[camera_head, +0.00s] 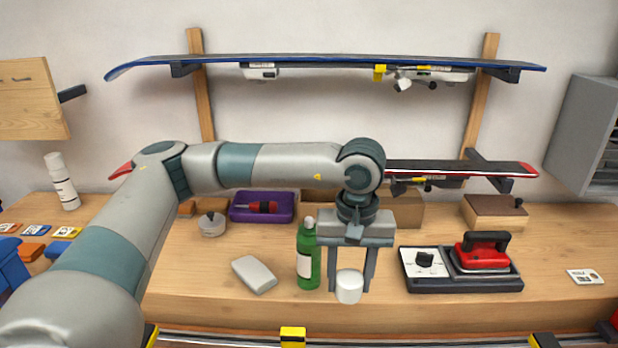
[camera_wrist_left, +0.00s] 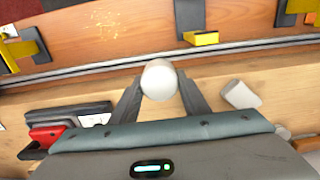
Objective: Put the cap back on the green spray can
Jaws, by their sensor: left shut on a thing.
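The green spray can (camera_head: 308,257) stands upright on the bench, with a pale label on its side and a small nozzle on top. My left gripper (camera_head: 349,285) is just right of the can and pointing down. It is shut on the white cap (camera_head: 349,286), which sits between its fingertips, lower in the picture than the can's top. In the left wrist view the cap (camera_wrist_left: 159,80) shows between the two fingers of the gripper (camera_wrist_left: 160,88). The can is not clearly visible in that view. My right gripper is not in view.
A pale block (camera_head: 254,274) lies left of the can. A red iron (camera_head: 482,252) on a black base stands at right. A purple tray (camera_head: 262,207) with a red-handled tool and a round grey tin (camera_head: 211,224) are behind. Skis hang on the wall.

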